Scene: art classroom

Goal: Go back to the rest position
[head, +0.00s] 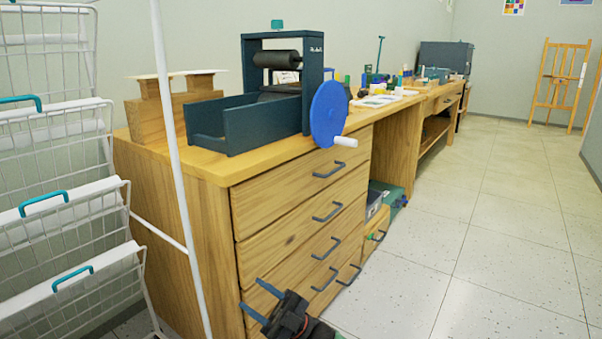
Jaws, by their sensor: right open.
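My right gripper (257,299) shows at the bottom of the head view, in front of the lower drawers of the wooden cabinet (206,250). Its two fingers are apart with nothing between them. Whether it touches the drawer front I cannot tell. My left gripper does not show. On the cabinet top stands a dark blue press (262,118) with a black roller and a blue wheel (328,114) with a white handle.
A white wire rack (62,180) with teal handles stands close at the left, with a white pole (170,150) before the cabinet. Drawer handles (327,212) stick out. Art supplies (385,92) lie along the counter. An easel (557,85) stands far back. The tiled floor (490,240) at right is clear.

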